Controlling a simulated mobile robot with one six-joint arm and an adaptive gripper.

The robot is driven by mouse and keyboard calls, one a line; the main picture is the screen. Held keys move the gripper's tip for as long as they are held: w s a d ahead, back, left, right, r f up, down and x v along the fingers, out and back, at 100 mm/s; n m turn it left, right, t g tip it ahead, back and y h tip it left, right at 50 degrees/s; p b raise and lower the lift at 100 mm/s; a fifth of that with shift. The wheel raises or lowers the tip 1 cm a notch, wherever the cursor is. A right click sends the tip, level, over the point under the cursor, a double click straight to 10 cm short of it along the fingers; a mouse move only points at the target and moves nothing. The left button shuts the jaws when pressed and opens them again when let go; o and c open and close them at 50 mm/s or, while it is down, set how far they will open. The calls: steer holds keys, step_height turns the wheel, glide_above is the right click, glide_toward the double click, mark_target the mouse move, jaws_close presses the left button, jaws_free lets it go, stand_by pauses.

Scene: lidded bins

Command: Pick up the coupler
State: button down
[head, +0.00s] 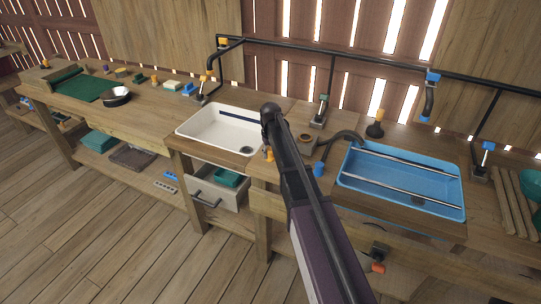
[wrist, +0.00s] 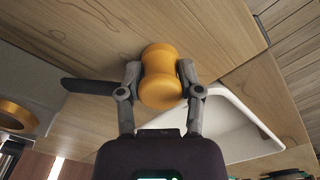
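The coupler, taken to be the orange spool-shaped piece (wrist: 160,78) with a narrowed waist, is between the two grey fingers of my gripper (wrist: 160,80) in the wrist view. The fingers appear to press on it from both sides. Wood lies behind it; I cannot tell whether it touches the wood. In the head view a small orange piece (head: 268,154) shows at the worktop edge, just right of the white sink, beside my dark arm. My arm hides most of the gripper there.
The white sink (head: 184,131) is to the left and a blue basin (head: 455,207) with rails to the right. A blue piece (head: 318,170) lies on the worktop between them. A curved black pipe (head: 345,135) and a post clamp (head: 320,112) stand behind.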

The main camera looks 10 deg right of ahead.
mark_target(270, 150)
steer(key=shift+r, duration=0.1)
stand_by(0.4)
step_height(270, 150, up, 4)
steer(key=p, duration=0.3)
steer(key=shift+f+p, duration=0.25)
steer(key=shift+p, duration=0.15)
steer(key=s+r+p, duration=0.1)
steer(key=s, duration=1.5)
steer(key=shift+a, duration=0.35)
steer(key=shift+a+r, duration=0.1)
